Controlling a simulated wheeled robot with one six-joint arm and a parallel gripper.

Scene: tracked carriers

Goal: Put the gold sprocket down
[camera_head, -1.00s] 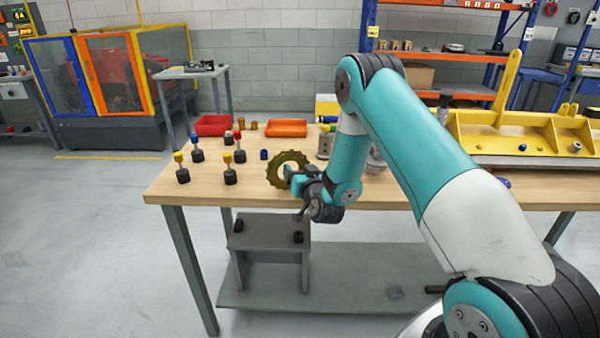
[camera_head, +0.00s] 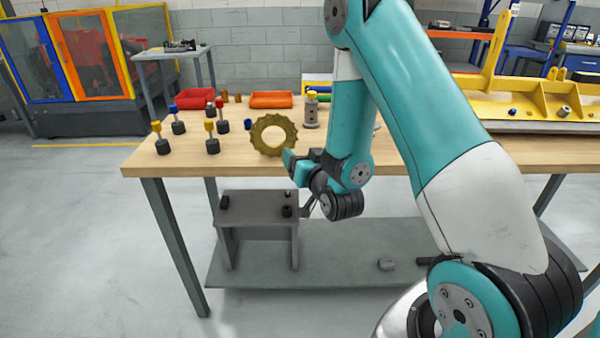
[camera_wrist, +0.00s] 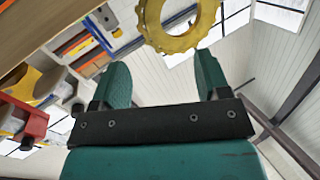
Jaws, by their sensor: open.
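The gold sprocket (camera_head: 272,134) is a toothed ring with a large round hole. It appears to stand upright on its edge near the front of the wooden workbench (camera_head: 230,163). My gripper (camera_head: 289,160) is at its lower right in the head view, overlapping its rim a little in the picture. In the wrist view my gripper (camera_wrist: 163,78) has its two teal fingers wide apart with nothing between them. The sprocket (camera_wrist: 184,42) shows there beyond the fingertips, cut off by the top edge. The sprocket's contact with the bench is not clear.
Several dark-based pegs with coloured tops, such as a yellow one (camera_head: 162,144), stand left of the sprocket. A red tray (camera_head: 195,95) and an orange tray (camera_head: 271,100) lie behind. A grey canister (camera_head: 310,112) stands to the right. A grey stool (camera_head: 257,210) is below the front edge.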

